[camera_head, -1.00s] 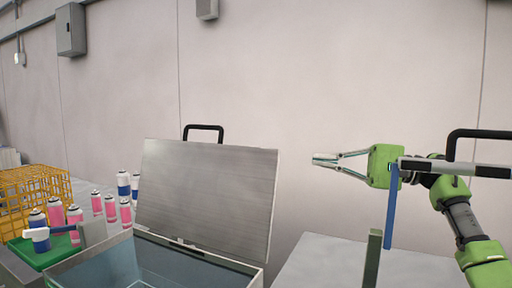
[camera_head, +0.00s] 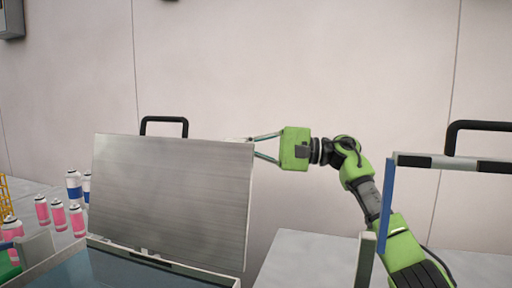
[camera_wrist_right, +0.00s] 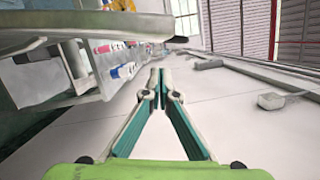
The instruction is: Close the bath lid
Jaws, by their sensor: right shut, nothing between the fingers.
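The grey bath lid (camera_head: 170,200) stands open, nearly upright, at the back of the bath (camera_head: 120,268) in the head view. A black handle (camera_head: 164,125) shows above its top edge. My right gripper (camera_head: 246,140) points left at the lid's upper right corner. Its fingertips are partly hidden behind that corner, so they are behind the lid; contact cannot be told. In the right wrist view, the gripper (camera_wrist_right: 158,75) is shut and empty, with the lid (camera_wrist_right: 90,28) along the upper left. My left gripper is not in view.
Pink and blue spray cans (camera_head: 58,215) stand left of the bath, near a yellow rack (camera_head: 5,195). A blue post and striped bar (camera_head: 450,163) with a black handle stand at right. A pale tabletop (camera_head: 310,262) beside the bath is clear.

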